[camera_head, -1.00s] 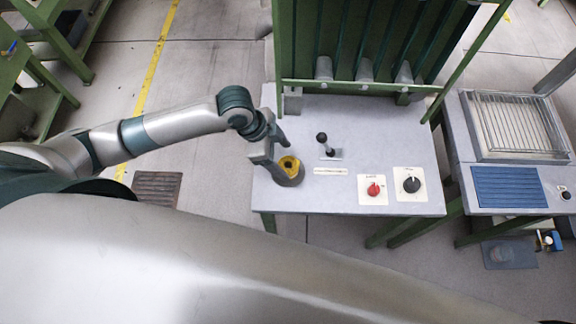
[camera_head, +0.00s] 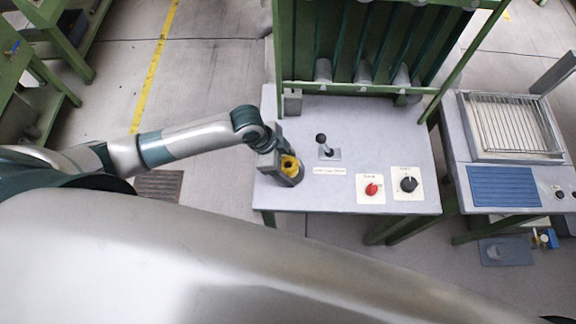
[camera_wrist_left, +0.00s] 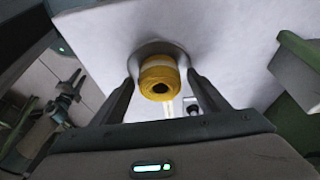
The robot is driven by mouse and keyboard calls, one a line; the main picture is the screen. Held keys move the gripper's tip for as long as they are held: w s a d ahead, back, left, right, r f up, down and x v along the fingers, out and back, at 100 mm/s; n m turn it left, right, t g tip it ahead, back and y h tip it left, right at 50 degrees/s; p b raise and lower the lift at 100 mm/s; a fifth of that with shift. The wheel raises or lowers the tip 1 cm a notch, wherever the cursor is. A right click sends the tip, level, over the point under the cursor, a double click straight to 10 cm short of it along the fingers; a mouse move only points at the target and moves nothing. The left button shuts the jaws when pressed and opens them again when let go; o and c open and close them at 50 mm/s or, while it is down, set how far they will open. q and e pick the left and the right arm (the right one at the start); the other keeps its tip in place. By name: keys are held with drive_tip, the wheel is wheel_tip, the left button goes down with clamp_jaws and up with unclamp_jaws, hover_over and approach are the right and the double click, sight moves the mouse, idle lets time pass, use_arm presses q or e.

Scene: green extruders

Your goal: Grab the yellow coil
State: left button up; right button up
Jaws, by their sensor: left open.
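The yellow coil (camera_head: 289,165) stands in a grey round holder (camera_head: 292,178) near the front left corner of the machine's grey table. It also shows in the left wrist view (camera_wrist_left: 160,79), with a dark hole in its end facing the camera. My left gripper (camera_head: 281,160) is at the coil, partly covering it in the head view. In the left wrist view the open fingers (camera_wrist_left: 160,88) stand one on each side of the coil, with a gap on both sides. My right gripper is not in view.
A black lever (camera_head: 323,142), a red knob (camera_head: 371,188) and a black dial (camera_head: 409,184) sit right of the coil on the grey table (camera_head: 340,115). The green frame (camera_head: 360,88) with several grey nozzles rises behind. A wire-rack station (camera_head: 512,125) stands at the right.

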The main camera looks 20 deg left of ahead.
sight(297, 166)
use_arm(q)
drive_tip(key=c, duration=1.2)
drive_tip(key=shift+r, duration=0.1)
drive_tip(key=shift+w+r+b, duration=0.1)
drive_tip(key=shift+r+b, duration=0.45)
drive_tip(key=shift+r, duration=0.3)
drive_tip(key=shift+d+r+b, duration=0.25)
drive_tip(key=shift+r+b, duration=0.05)
drive_tip(key=shift+r, duration=0.35)
drive_tip(key=shift+d+r+b, duration=0.2)
drive_tip(key=shift+r+b, duration=0.1)
drive_tip(key=shift+r, duration=0.3)
drive_tip(key=s+d+r+b, duration=0.1)
drive_tip(key=d+r+b, duration=0.2)
drive_tip(key=d+r, duration=0.3)
drive_tip(key=d, duration=0.4)
drive_tip(key=shift+s+d+r, duration=0.3)
drive_tip(key=shift+d+r, duration=0.05)
